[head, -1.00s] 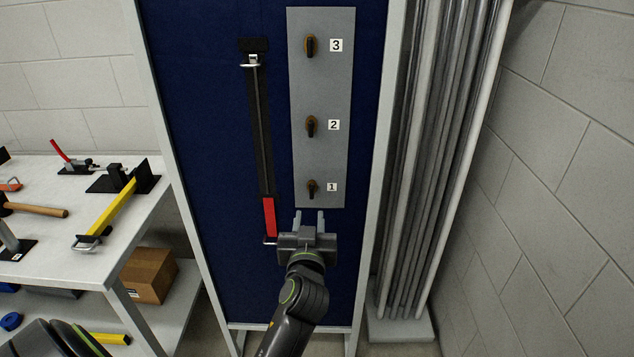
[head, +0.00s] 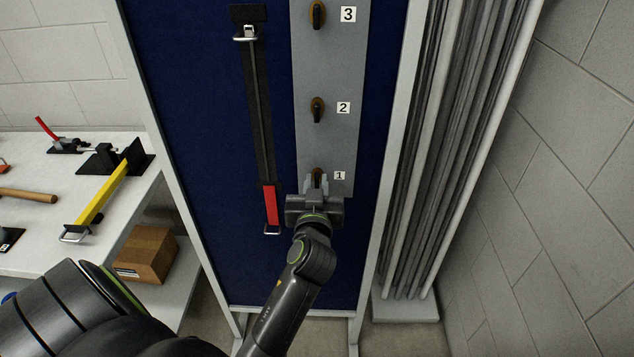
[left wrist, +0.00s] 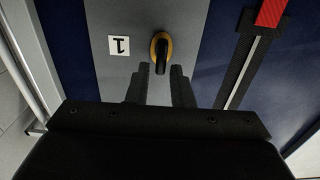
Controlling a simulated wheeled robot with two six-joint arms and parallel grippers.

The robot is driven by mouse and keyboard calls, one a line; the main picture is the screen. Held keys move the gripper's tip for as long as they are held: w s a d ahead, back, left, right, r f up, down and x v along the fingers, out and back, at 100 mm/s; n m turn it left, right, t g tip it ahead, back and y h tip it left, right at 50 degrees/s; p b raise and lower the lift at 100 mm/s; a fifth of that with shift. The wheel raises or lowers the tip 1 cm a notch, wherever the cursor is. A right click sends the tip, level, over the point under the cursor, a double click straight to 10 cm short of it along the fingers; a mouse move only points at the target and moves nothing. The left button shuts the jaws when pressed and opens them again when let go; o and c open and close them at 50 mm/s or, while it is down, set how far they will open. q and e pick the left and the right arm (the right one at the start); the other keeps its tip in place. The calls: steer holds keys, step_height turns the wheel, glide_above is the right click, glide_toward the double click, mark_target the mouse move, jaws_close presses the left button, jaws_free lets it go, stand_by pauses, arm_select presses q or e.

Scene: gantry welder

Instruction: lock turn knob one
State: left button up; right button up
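Knob 1 (head: 317,172) is a black handle on an orange-brown round base, low on the grey panel (head: 335,140) beside its "1" label (head: 339,176). My left gripper (head: 316,184) is in front of it, its fingertips overlapping the knob's lower part in the head view. In the left wrist view the knob (left wrist: 161,45) stands just ahead of the two spread fingers of my left gripper (left wrist: 159,72). The handle's end lies between the fingertip lines, with gaps at both sides. The gripper is open and holds nothing. My right gripper is not in view.
Knob 2 (head: 317,108) and knob 3 (head: 317,15) sit above. A black strap tool with a red handle (head: 270,207) hangs left of the panel on the blue board (head: 215,150). Grey poles (head: 440,150) stand right. A table (head: 40,210) with clamps is at left.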

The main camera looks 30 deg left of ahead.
arm_select(q)
steer(key=shift+w, duration=0.1)
jaws_close()
